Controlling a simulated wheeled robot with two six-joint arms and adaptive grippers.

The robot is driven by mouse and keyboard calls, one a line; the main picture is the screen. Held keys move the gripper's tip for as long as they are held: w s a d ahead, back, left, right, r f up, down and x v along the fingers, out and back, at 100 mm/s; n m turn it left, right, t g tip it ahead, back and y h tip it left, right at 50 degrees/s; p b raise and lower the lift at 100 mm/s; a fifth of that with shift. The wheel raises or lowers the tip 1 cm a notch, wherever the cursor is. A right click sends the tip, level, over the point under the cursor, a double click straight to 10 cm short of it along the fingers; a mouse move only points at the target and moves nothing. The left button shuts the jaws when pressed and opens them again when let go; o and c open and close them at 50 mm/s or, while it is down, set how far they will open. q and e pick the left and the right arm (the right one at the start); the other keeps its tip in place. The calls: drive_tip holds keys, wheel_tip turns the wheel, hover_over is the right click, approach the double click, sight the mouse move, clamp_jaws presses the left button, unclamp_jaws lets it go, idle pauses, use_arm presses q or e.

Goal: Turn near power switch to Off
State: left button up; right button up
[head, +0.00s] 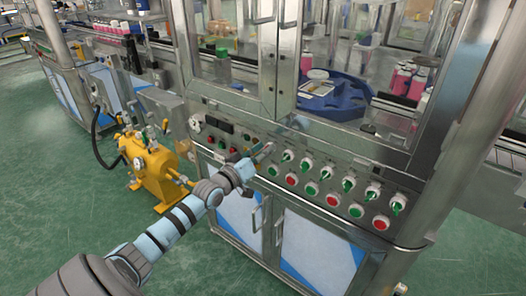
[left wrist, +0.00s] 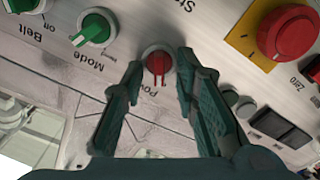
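The power switch (left wrist: 158,67) is a round knob with a red handle on the metal control panel (head: 230,109). Its label is partly hidden, with only "Po" readable in the left wrist view. My left gripper (left wrist: 160,72) is open, with one finger on each side of the knob. I cannot tell whether either finger touches it. In the head view my left gripper (head: 261,152) is at the panel front and largely covers the switch. My right gripper is not in view.
A green "Mode" knob (left wrist: 95,28) and a "Belt" knob sit beside the switch. A red emergency-type button on a yellow plate (left wrist: 240,37) is on the other side. In the head view, green switches (head: 348,184) run right, above red and green buttons. A yellow machine (head: 152,170) stands left.

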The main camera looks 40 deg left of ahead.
use_arm(q)
drive_tip(key=shift+r, duration=0.15)
wheel_tip(320, 180, up, 10)
drive_tip(key=shift+f, duration=0.1)
drive_tip(key=shift+f, duration=0.1)
